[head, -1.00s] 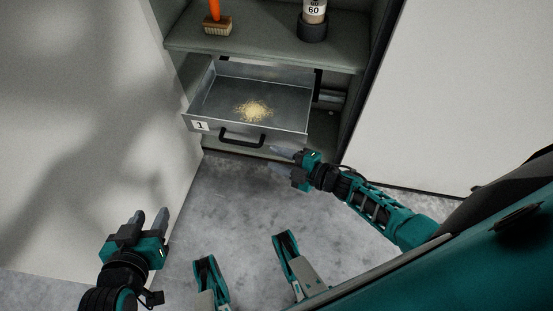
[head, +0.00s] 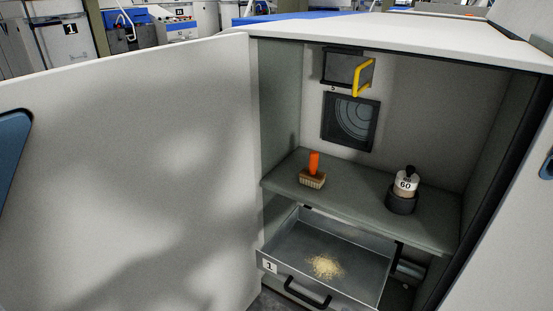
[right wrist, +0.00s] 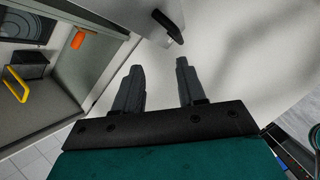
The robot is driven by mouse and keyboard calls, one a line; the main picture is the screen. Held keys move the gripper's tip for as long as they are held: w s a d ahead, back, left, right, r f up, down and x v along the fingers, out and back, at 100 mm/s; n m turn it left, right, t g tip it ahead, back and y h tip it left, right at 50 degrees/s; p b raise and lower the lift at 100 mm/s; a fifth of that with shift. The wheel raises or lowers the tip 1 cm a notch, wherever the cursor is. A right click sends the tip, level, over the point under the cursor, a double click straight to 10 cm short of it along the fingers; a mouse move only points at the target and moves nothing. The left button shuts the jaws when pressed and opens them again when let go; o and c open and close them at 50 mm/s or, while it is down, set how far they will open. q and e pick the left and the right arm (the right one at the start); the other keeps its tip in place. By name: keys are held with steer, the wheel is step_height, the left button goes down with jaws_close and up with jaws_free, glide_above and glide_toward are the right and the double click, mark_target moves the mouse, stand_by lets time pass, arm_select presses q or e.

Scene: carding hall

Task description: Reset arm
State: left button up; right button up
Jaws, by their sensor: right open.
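My right gripper (right wrist: 157,85) shows in the right wrist view with its two grey fingers apart and nothing between them. A pale cabinet door or panel lies beyond the fingers. No arm or gripper of mine shows in the head view now, and my left gripper is in no current view. In the head view the drawer (head: 283,283) marked 1 is pulled out, with a small heap of pale yellow material (head: 325,266) on its floor.
The shelf (head: 350,205) above the drawer bears an orange-handled brush (head: 313,180) and a bottle marked 60 (head: 406,184) in a dark holder. A yellow handle (head: 360,78) is on the back wall. The open door (head: 150,170) fills the left side.

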steer(key=s+a+r+m+g+h, duration=0.3)
steer(key=s+r+m+h, duration=0.1)
steer(key=s+r+m, duration=0.75)
arm_select(q)
steer(key=s+a+r+y+p, duration=0.1)
steer(key=a+r+p, duration=0.2)
steer(key=r+p, duration=0.8)
steer(key=p, duration=0.5)
steer(key=shift+s+r, duration=0.3)
steer(key=shift+r, duration=0.05)
arm_select(e)
steer(key=d+r+m+h, duration=0.1)
steer(key=d+r, duration=0.2)
steer(key=r, duration=0.7)
steer(key=shift+w+d+m, duration=0.15)
steer(key=shift+d+m, duration=0.05)
steer(key=shift+m, duration=0.15)
arm_select(q)
steer(key=shift+a, duration=0.1)
steer(key=shift+s+f, duration=0.1)
steer(key=shift+w, duration=0.2)
steer(key=shift+s, duration=0.15)
